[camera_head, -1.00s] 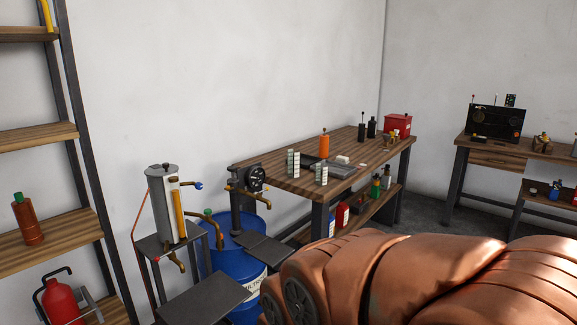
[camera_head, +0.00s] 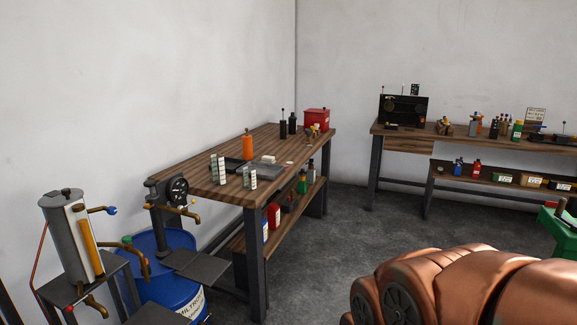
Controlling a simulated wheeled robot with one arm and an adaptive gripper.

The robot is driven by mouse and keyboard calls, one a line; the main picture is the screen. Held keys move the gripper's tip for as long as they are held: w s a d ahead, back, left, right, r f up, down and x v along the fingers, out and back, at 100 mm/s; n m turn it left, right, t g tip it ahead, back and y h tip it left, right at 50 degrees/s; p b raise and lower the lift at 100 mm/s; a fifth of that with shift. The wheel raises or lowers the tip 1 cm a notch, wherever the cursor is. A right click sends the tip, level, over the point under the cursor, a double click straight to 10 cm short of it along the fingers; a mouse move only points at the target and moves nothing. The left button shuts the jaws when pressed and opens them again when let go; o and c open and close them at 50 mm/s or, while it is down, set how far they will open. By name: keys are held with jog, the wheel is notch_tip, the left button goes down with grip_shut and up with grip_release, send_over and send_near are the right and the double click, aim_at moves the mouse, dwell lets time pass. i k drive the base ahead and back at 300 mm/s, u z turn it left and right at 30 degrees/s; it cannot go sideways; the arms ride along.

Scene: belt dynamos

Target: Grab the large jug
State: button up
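No thing in view can be told for sure as the large jug. A red container (camera_head: 274,216) and a white-and-blue container (camera_head: 265,228) stand on the lower shelf of the near wooden table, partly hidden by its front leg. A green bottle (camera_head: 302,184) and a grey bottle (camera_head: 311,170) stand further along that shelf. My gripper is not in view. Brown, rounded parts at the bottom right look like my own arm and hide some floor.
The near wooden table (camera_head: 205,189) holds an orange bottle (camera_head: 248,145), a tray and a red box (camera_head: 317,117). A blue drum (camera_head: 170,285) and a grey tank (camera_head: 68,235) stand left. A back bench (camera_head: 410,143) stands right. Grey floor (camera_head: 345,222) between is clear.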

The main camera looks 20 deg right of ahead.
aim_at(218, 161)
jog(key=z, duration=0.55)
jog(key=i, duration=3.75)
jog(key=u, duration=3.55)
